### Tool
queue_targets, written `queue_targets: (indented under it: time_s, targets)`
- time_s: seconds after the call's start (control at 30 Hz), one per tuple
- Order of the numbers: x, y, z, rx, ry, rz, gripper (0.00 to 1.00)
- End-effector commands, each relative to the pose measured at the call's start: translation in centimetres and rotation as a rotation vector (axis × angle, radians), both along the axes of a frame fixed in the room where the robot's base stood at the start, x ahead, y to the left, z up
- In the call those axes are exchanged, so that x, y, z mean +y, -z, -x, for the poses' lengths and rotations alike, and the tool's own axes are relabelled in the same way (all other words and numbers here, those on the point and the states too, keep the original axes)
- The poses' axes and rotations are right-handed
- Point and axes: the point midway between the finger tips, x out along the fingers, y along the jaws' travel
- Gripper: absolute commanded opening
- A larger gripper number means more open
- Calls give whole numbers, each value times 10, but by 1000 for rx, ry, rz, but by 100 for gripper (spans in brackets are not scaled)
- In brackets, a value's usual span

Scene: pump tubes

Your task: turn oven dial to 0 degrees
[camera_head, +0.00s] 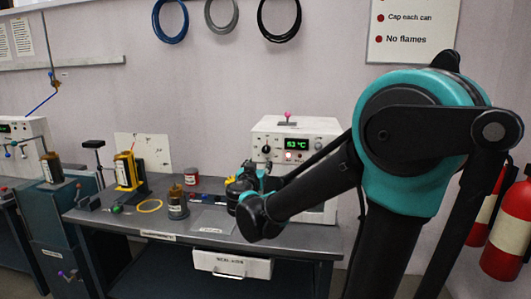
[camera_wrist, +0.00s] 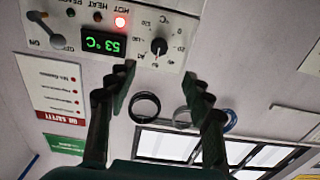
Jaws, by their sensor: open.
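The white oven (camera_head: 318,128) stands at the back right of the bench, with a green display reading 53 °C. Its black dial (camera_head: 266,149) is left of the display. In the wrist view, which is upside down, the dial (camera_wrist: 158,46) has a scale printed around it; its exact setting is too small to read. My gripper (camera_wrist: 160,78) is open and empty, with its two dark fingers on either side below the dial in that view, apart from it. In the head view my gripper (camera_head: 243,183) is in front of the oven's left side, partly hidden by my arm.
A red lamp (camera_wrist: 120,22) beside the display is lit, and a switch lever (camera_wrist: 40,25) is near the panel's edge. The bench (camera_head: 215,222) holds a dark-capped container (camera_head: 177,205), a red can (camera_head: 191,176) and a yellow ring (camera_head: 150,206). Fire extinguishers (camera_head: 510,235) stand right.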

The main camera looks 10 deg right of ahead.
Motion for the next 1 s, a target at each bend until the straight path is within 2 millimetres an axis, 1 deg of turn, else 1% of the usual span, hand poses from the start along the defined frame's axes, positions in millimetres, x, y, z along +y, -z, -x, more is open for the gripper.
queue_targets:
  time_s: [0.03,0.2,0.5,0.6,0.8,1.0]
  targets:
    - [-4,0,-11,0,5,0,51]
    - [-15,0,-43,1,5,1,51]
    - [-33,0,-99,2,4,0,51]
    - [-38,0,-113,2,3,0,51]
    - [-43,1,-131,2,2,0,51]
    - [-45,1,-136,2,1,0,51]
